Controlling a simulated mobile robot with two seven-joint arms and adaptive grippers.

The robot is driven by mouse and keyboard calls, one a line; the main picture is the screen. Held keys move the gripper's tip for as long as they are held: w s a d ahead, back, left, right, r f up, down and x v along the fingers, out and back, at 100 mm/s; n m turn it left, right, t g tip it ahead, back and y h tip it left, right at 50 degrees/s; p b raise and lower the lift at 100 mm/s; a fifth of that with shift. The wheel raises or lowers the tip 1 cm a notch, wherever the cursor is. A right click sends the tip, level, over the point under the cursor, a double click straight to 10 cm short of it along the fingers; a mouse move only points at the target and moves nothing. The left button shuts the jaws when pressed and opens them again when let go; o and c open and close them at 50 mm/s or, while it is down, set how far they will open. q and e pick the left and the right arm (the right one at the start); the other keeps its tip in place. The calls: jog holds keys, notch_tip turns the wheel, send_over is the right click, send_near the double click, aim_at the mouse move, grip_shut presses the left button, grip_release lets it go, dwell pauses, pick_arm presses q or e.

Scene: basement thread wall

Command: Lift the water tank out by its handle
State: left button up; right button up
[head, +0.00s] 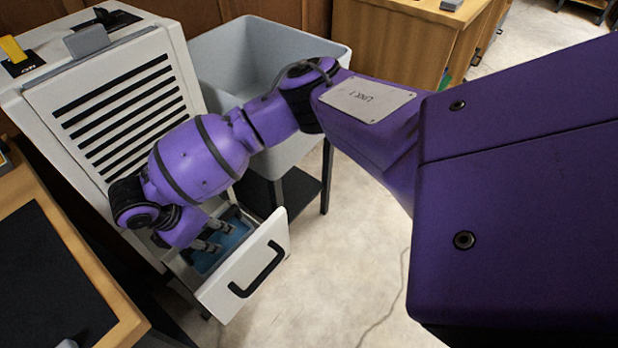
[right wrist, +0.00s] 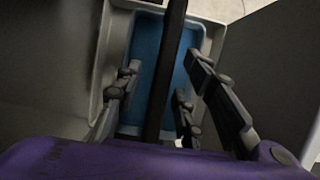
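The drawer front (head: 245,270) has a black grip (head: 258,270). My right gripper (head: 208,236) points down into the drawer opening, over the blue. In the right wrist view, a long dark bar (right wrist: 167,60), seemingly the tank's handle, crosses over the blue tank (right wrist: 147,45). The fingers of my right gripper (right wrist: 165,90) are apart on both sides of the bar, with gaps visible. My left gripper is not in view.
A grey tub (head: 265,60) on a dark stand is close behind the arm. A wooden bench with a dark mat (head: 50,270) is at the left. A wooden cabinet (head: 395,45) stands at the back. The floor (head: 345,250) right of the drawer is clear apart from a thin cord.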

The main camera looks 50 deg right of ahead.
jog(key=shift+s+f, duration=0.15)
jog(key=shift+f, duration=0.1)
jog(key=shift+c, duration=0.4)
jog(key=c, duration=0.8)
grip_shut()
jog(key=shift+w+r, duration=0.2)
